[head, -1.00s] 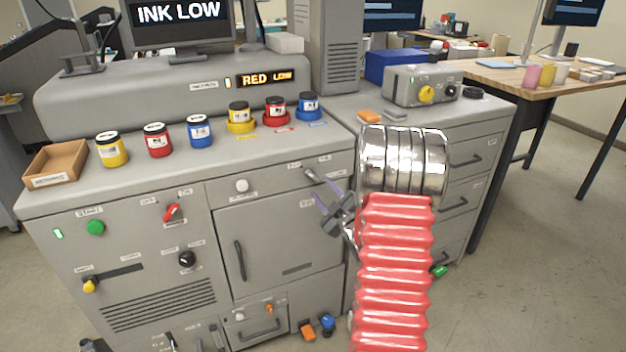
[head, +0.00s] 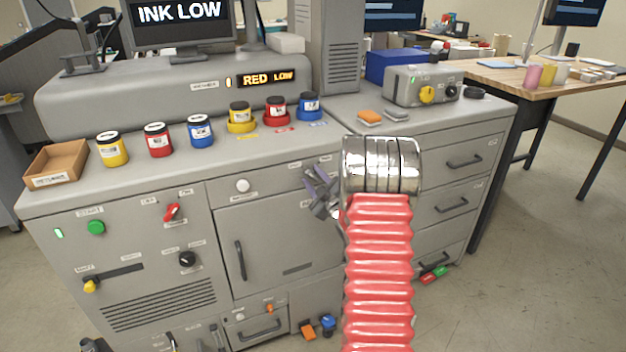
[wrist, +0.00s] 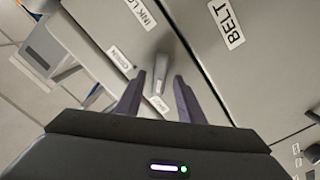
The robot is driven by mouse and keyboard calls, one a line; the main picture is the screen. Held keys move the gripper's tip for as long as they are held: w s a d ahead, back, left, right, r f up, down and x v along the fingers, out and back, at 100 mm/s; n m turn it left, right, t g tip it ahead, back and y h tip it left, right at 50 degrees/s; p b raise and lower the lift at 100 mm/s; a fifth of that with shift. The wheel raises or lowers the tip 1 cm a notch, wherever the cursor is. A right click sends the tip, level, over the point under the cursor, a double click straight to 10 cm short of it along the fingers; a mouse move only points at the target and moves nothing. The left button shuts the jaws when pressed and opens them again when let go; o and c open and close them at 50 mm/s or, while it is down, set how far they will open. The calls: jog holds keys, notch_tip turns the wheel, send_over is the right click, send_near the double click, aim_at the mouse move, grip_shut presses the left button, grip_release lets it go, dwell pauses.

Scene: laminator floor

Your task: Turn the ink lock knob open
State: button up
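The ink lock knob (wrist: 161,72) is a grey, lever-like handle on the grey cabinet front, beside a partly cut-off label starting "INK LO" (wrist: 140,12). Two small labels sit near it, one to its left (wrist: 120,60) and one by its lower end (wrist: 158,104); the handle points toward the lower one. My gripper (wrist: 159,76) is open, with one dark purple finger on each side of the knob and visible gaps. Contact cannot be told. In the head view my gripper (head: 318,187) is at the cabinet's upper right and hides the knob.
A "BELT" label (wrist: 226,22) is on the neighbouring panel. Left of my gripper are a white round knob (head: 242,186) and a door handle (head: 239,260). Ink jars, including a blue one (head: 201,131), stand on the counter above. Orange and blue items (head: 328,324) lie low in front.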

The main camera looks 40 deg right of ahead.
grip_shut()
jog(key=shift+a, duration=0.15)
jog(key=shift+m, duration=0.3)
jog(key=m, duration=0.4)
jog(key=shift+d, duration=0.2)
jog(key=m, duration=0.4)
jog(key=shift+s+d+m, duration=0.1)
jog(key=shift+d+m, duration=0.05)
jog(key=shift+m, duration=0.15)
jog(key=m, duration=0.4)
jog(key=shift+s+d+m, duration=0.1)
jog(key=shift+d+m, duration=0.15)
jog(key=shift+m, duration=0.05)
jog(key=shift+d+f+m, duration=0.15)
jog(key=shift+m, duration=2.05)
